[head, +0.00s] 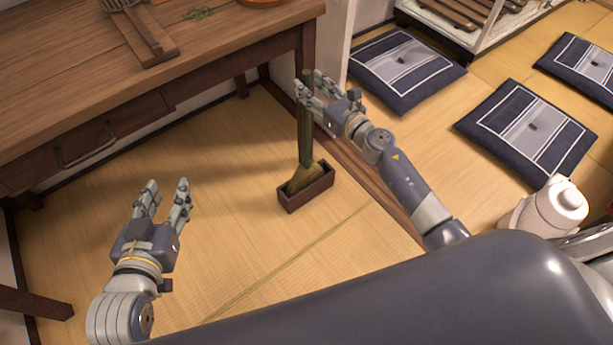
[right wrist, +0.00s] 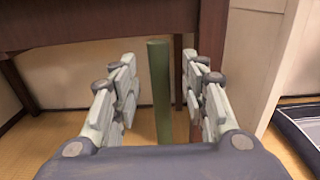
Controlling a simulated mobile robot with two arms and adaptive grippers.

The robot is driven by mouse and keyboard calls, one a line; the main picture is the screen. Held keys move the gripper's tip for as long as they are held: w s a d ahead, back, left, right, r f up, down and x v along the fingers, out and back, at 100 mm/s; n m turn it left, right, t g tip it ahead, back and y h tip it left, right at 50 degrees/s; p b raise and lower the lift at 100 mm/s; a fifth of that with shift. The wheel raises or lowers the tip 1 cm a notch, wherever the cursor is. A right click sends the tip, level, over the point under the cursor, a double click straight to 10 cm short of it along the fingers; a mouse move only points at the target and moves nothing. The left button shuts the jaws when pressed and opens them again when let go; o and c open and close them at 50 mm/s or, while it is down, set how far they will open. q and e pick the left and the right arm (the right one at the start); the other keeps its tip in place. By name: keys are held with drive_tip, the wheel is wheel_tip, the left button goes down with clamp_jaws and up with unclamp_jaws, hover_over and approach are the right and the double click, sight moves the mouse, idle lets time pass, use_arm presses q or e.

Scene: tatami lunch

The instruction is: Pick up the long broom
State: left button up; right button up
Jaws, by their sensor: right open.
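The long broom (head: 305,132) stands upright, its green handle rising from bristles set in a small dark wooden box (head: 307,190) on the tatami floor. My right gripper (head: 312,88) is at the upper part of the handle. In the right wrist view the green handle (right wrist: 160,95) stands between the two open fingers of the right gripper (right wrist: 163,85), with space visible on both sides. My left gripper (head: 166,193) is open and empty above the floor, left of the box.
A wooden table (head: 190,55) stands behind the broom; its leg (head: 308,50) is close to the handle top. A wooden utensil (head: 145,30) lies on it. Navy cushions (head: 405,68) lie at the right. The tatami (head: 235,150) left of the box is clear.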

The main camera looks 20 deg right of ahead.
drive_tip(key=shift+x, duration=1.25)
use_arm(q)
drive_tip(key=shift+w+d+r+t, duration=0.1)
drive_tip(key=shift+w+r+t, duration=0.15)
drive_tip(key=shift+r, duration=0.15)
drive_tip(key=shift+w+d+r+t, duration=0.1)
drive_tip(key=shift+r+t, duration=0.15)
drive_tip(key=shift+r, duration=0.15)
use_arm(e)
drive_tip(key=shift+c, duration=0.6)
clamp_jaws()
use_arm(q)
drive_tip(key=shift+f, duration=0.1)
